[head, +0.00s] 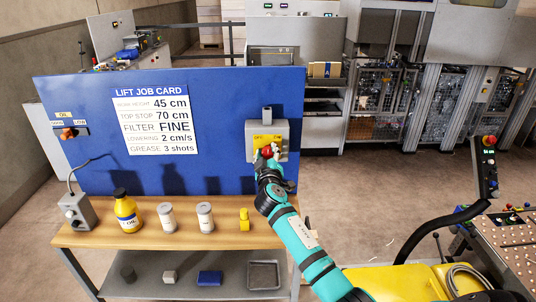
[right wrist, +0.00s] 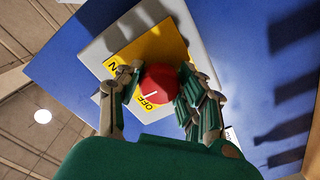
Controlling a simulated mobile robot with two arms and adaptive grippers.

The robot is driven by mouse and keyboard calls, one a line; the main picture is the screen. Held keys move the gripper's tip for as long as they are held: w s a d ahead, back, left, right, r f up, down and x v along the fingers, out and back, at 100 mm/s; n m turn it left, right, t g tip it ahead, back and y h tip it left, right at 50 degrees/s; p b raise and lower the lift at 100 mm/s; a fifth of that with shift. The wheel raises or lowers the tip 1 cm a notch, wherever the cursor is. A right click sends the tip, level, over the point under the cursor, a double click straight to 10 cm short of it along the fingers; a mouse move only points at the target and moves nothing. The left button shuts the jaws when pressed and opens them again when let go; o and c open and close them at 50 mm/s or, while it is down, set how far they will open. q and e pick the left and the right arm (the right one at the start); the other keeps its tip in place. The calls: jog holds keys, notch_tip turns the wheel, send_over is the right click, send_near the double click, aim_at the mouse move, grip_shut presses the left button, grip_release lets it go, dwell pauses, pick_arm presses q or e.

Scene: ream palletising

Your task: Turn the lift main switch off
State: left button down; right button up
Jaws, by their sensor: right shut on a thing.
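The lift main switch is a red knob (right wrist: 162,84) on a yellow plate (right wrist: 165,45) with black lettering. The plate is on a grey box (head: 281,130) fixed to the right part of the blue panel (head: 225,105). My right gripper (head: 269,153) is at the knob, with its fingers on either side of it and shut on it. In the right wrist view, the knob's white mark lies on the side by the word OFF. The ON lettering is partly hidden by a finger. My left gripper is not in view.
A wooden bench (head: 150,236) stands below the panel, with a yellow oil bottle (head: 127,212), two pale cans (head: 167,217) and a small yellow item (head: 244,220). A job card (head: 155,120) is on the panel. A yellow machine part (head: 400,283) is at the lower right.

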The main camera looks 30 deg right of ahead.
jog(key=n+p, duration=0.1)
jog(key=n, duration=0.3)
jog(key=shift+n, duration=0.3)
jog(key=shift+n+p, duration=0.6)
jog(key=shift+n, duration=1.9)
jog(key=o, duration=1.2)
jog(key=v, duration=1.2)
jog(key=shift+s, duration=0.1)
